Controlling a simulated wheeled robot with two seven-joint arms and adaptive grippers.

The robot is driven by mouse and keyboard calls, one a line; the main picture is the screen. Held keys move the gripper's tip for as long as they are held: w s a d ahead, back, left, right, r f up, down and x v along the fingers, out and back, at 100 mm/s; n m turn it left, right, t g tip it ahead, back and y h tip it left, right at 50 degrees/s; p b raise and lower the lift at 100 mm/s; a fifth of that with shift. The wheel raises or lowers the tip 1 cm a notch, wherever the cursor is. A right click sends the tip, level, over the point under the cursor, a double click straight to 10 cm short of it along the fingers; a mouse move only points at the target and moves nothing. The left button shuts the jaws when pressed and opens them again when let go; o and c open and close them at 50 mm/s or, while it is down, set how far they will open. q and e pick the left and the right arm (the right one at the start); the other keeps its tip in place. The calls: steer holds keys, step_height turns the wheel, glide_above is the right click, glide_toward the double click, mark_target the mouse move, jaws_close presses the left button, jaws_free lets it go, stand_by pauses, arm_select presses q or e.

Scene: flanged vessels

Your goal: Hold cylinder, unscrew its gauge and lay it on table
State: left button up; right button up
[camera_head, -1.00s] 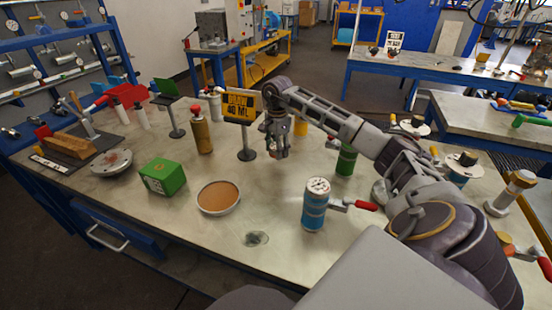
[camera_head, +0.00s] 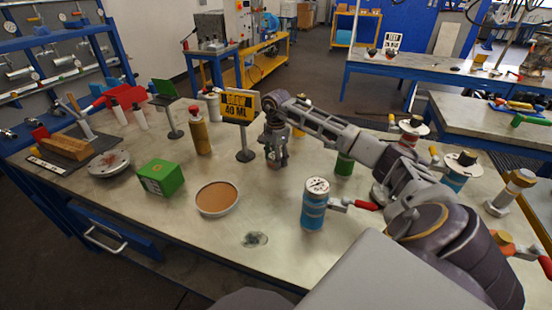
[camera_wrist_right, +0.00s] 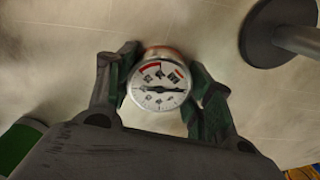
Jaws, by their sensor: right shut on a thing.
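My right gripper (camera_head: 277,160) is low over the table (camera_head: 120,205), to the right of the sign stand. In the right wrist view its two fingers (camera_wrist_right: 160,88) are shut on a round gauge (camera_wrist_right: 160,86) with a white dial and red marks. A coppery edge shows behind the dial; I cannot tell whether the gauge touches the table. A blue cylinder (camera_head: 314,208) stands upright at the front right, apart from the gripper, with a red-tipped handle at its side. Its white top has dark marks. My left gripper is not in view.
The yellow sign (camera_head: 238,106) on its stand is close to the gripper. A round tan dish (camera_head: 217,198), a green box (camera_head: 161,177) and a brown bottle (camera_head: 199,132) are to the left. A green cylinder (camera_head: 344,164) stands behind my right arm.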

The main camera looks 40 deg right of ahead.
steer(key=shift+f, duration=0.1)
steer(key=o, duration=1.1)
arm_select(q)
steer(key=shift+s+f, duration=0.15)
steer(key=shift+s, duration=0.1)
arm_select(e)
steer(key=shift+o, duration=0.2)
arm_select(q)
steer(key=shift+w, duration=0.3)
arm_select(e)
steer(key=shift+r, duration=0.5)
step_height(320, 180, up, 10)
steer(key=shift+r+p, duration=0.15)
steer(key=shift+p, duration=0.8)
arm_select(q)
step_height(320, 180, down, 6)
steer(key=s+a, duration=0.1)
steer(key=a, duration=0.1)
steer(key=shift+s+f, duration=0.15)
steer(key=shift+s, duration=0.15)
arm_select(e)
steer(key=shift+r, duration=0.5)
